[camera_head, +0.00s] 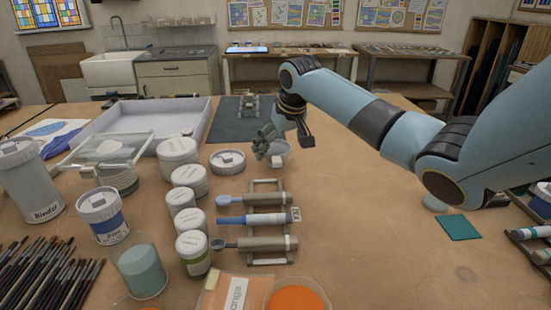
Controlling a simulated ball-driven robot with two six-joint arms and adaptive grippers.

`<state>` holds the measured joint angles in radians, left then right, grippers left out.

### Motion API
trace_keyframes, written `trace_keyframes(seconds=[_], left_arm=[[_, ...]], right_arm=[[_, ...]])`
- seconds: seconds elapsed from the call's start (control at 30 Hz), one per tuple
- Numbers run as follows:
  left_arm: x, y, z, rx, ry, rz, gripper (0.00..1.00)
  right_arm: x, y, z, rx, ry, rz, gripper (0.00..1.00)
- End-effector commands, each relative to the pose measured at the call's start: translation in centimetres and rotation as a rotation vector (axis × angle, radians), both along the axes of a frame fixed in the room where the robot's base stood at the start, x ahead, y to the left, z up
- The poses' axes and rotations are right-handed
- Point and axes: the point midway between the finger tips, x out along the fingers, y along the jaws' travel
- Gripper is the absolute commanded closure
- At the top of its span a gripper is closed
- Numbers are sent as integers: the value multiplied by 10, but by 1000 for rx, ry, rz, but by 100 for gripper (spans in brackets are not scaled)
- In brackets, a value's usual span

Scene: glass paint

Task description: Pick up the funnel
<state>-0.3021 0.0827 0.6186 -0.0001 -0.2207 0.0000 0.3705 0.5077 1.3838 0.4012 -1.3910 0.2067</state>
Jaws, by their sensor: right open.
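A small pale grey, cup-shaped thing that looks like the funnel (279,148) is on the brown table, right of a round white lid. A small white block shows on its near side. My right gripper (269,138) is open, directly at the funnel from above and behind. Its grey fingers cover part of the funnel's left and upper side. I cannot tell whether the fingers touch it. My left gripper is not in view.
A rack with several handled tools (258,221) lies in front of the funnel. Several white-lidded jars (188,178) stand to the left. A grey tray (205,122) is farther left. An orange bowl (297,296) sits at the front edge. The table right of the rack is mostly clear, with a green square (459,227).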

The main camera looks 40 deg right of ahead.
Motion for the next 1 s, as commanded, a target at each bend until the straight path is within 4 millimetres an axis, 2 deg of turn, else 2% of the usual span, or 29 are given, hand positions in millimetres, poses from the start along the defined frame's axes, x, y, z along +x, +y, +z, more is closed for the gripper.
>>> trace_keyframes(seconds=[0.2, 0.47, 0.87, 0.97, 1.0], left_arm=[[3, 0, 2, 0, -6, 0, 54], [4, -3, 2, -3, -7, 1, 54], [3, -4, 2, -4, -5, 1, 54], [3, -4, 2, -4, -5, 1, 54], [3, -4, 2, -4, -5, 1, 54]], right_arm=[[11, -3, -25, 0, 0, -1, 0], [12, -3, -27, 0, -1, 0, 1], [12, -3, -27, 0, -1, 0, 54], [12, -3, -27, 0, -1, 0, 56], [12, -3, -27, 0, -1, 0, 62]])
